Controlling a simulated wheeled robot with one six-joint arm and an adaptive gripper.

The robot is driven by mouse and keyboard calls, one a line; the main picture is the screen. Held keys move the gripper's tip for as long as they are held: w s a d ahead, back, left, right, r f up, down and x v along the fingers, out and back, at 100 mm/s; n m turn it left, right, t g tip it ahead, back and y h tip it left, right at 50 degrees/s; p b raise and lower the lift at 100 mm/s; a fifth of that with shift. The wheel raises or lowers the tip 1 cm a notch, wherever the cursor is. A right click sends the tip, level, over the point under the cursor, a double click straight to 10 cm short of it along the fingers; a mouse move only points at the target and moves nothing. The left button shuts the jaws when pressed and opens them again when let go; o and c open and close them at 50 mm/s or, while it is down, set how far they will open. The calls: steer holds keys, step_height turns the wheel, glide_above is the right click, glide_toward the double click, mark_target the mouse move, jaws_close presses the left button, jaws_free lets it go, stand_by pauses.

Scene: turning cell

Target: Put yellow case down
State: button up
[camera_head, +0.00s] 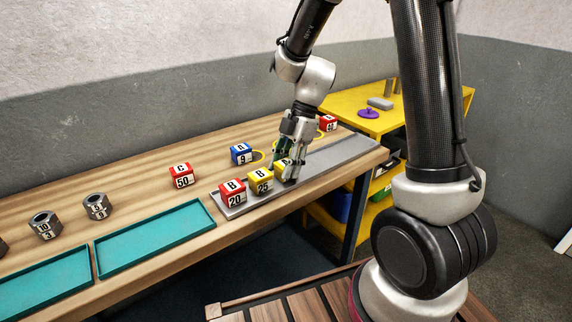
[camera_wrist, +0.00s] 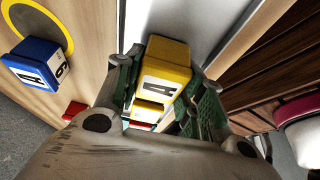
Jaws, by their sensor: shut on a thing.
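My gripper (camera_head: 290,160) points down over the grey metal tray (camera_head: 330,152) on the wooden bench. It is shut on a yellow case (camera_wrist: 163,75) marked A, which sits between the green-lined fingers in the wrist view. In the head view the fingers hide most of this case (camera_head: 282,163), which is at tray level beside the yellow B 25 case (camera_head: 260,181). I cannot tell whether its underside touches the tray.
A red B 20 case (camera_head: 232,192) stands at the tray's left end. A blue A 9 case (camera_head: 241,153), a red C 50 case (camera_head: 181,175) and another red case (camera_head: 328,123) stand behind. The tray's right part is bare. Teal trays (camera_head: 155,238) lie left.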

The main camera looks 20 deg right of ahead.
steer(key=o, duration=1.1)
steer(key=shift+f, duration=0.1)
steer(key=v, duration=1.2)
steer(key=s+d+r+m+t+h, duration=0.1)
steer(key=s+d+r+m+t, duration=0.1)
steer(key=s+m, duration=0.4)
steer(key=s+d+r+m+t+h, duration=0.2)
steer(key=s+d+m, duration=0.3)
steer(key=s+m, duration=0.2)
steer(key=s+d+r+m+t+h, duration=0.1)
steer(key=s+d+r+m, duration=0.1)
steer(key=s+m, duration=0.5)
steer(key=shift+s+d+r+m+t, duration=0.2)
steer(key=shift+d+r+m+t, duration=0.2)
steer(key=shift+d+m, duration=0.35)
